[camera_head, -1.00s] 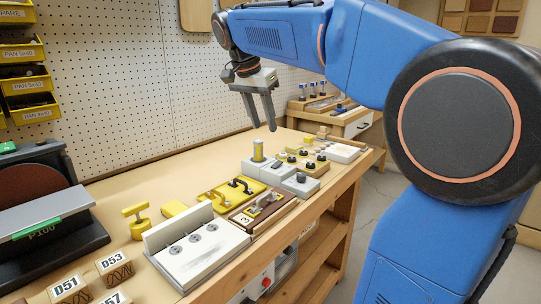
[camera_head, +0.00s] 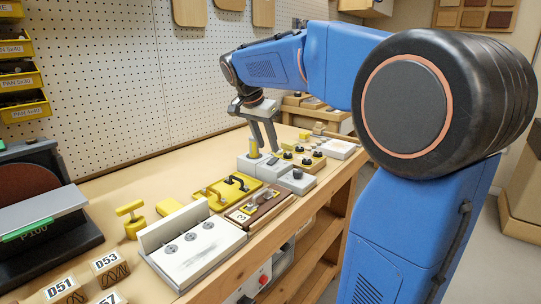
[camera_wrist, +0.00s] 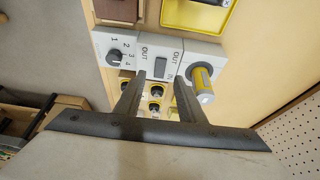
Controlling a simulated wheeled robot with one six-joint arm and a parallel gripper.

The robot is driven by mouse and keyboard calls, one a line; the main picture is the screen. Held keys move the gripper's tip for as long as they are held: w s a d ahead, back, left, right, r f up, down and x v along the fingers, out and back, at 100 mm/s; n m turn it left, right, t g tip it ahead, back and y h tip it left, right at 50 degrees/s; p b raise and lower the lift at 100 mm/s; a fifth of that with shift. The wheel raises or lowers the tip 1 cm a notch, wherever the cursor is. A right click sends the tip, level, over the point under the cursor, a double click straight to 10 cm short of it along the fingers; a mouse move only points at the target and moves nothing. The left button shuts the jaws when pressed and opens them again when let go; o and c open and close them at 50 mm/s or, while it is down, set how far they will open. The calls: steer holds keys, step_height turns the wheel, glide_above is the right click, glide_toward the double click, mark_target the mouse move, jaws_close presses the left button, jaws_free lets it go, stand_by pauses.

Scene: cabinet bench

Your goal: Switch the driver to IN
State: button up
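A light grey control unit (camera_head: 268,171) stands on the bench; its parts sit side by side. In the wrist view its middle part (camera_wrist: 159,52) carries a dark grey switch piece (camera_wrist: 160,68) and OUT lettering. A black knob (camera_wrist: 114,58) with numbers is on the left part. I cannot tell which part is the driver. My gripper (camera_wrist: 159,78) is open and empty, its fingertips either side of the switch piece in view. In the head view my gripper (camera_head: 266,151) is just above the unit; contact is unclear.
A yellow plate with black handles (camera_head: 227,188) and a brown-framed latch board (camera_head: 258,206) lie nearer. A block with black knobs (camera_head: 302,158) stands beyond. A white fixture (camera_head: 195,248) and a sander (camera_head: 45,225) occupy the front left. The pegboard (camera_head: 120,100) backs the bench.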

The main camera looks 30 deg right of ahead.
mark_target(273, 160)
steer(key=shift+x, duration=2.75)
jaws_close()
